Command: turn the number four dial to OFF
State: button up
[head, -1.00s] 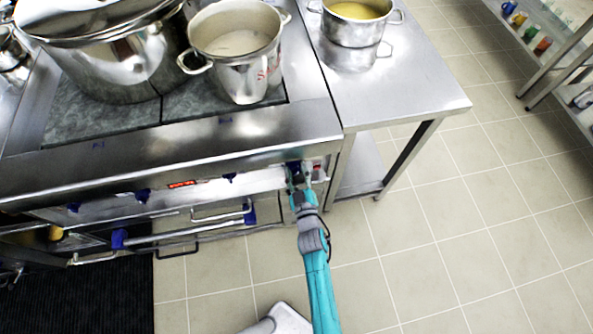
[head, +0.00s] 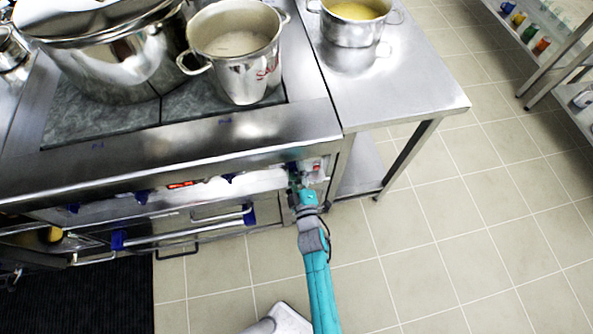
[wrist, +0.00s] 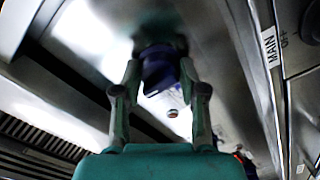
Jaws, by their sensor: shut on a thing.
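The number four dial is the rightmost blue knob (head: 292,167) on the stove's front panel, mostly hidden in the head view by my gripper (head: 294,183). In the wrist view the blue dial (wrist: 161,72) sits between the two fingertips of my gripper (wrist: 160,78), which is shut on it from both sides. The dial's pointer and its OFF mark cannot be made out.
Other blue dials (head: 142,196) line the panel to the left, with a red display (head: 182,184) between them. A red switch (head: 316,168) is just right of my gripper. Pots stand on the cooktop (head: 90,125). A steel table (head: 425,95) adjoins on the right.

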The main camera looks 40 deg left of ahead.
dwell(0.3)
jog(key=o, duration=1.1)
jog(key=shift+o, duration=0.2)
jog(key=v, duration=1.2)
